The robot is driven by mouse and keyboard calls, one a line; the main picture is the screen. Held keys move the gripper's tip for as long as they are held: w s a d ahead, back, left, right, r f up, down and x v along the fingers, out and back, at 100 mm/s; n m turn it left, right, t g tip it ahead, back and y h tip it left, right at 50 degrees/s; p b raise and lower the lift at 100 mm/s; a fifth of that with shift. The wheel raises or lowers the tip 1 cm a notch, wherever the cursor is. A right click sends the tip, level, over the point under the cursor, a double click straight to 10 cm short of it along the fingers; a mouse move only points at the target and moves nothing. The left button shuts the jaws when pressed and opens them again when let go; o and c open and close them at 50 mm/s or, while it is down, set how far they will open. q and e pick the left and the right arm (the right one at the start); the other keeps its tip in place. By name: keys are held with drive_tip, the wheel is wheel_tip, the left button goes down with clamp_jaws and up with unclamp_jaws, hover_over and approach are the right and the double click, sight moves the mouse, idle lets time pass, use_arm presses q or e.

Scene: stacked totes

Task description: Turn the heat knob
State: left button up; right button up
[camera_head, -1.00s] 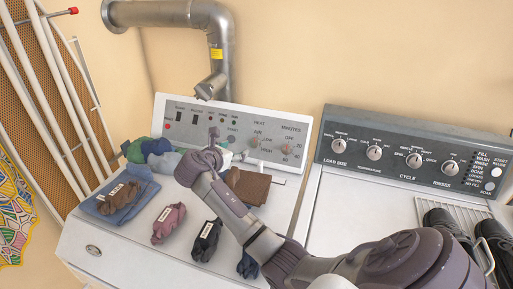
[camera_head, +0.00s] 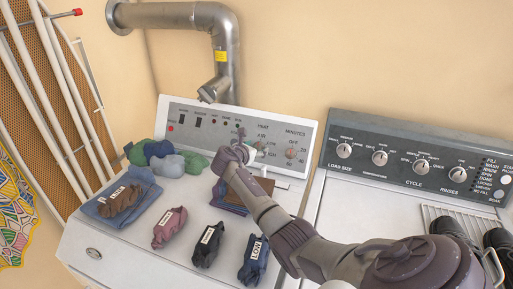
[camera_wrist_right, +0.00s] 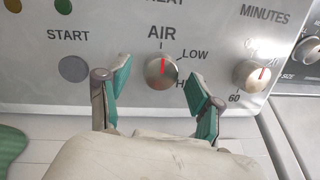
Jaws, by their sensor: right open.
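The heat knob (camera_wrist_right: 160,71) is a round silver dial on the white dryer's control panel, with its red mark pointing up at AIR. LOW and a partly hidden H label lie to its right. My right gripper (camera_wrist_right: 161,80) is open, with its green-padded fingers on either side of the knob's lower part. They do not visibly grip it. In the head view the gripper (camera_head: 245,146) is at the panel and partly covers the heat knob (camera_head: 261,149). My left gripper is not in view.
The minutes knob (camera_wrist_right: 251,74) is close to the right finger, and the START button (camera_wrist_right: 73,69) is to the left. Labelled bundles, including a blue one (camera_head: 255,262), lie on the dryer top. A washer control panel (camera_head: 400,160) stands to the right.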

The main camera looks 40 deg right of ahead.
drive_tip(key=shift+w+d+f, duration=0.15)
drive_tip(key=shift+d+f, duration=0.05)
drive_tip(key=shift+d, duration=0.2)
drive_tip(key=c, duration=1.1)
drive_tip(key=shift+c, duration=0.2)
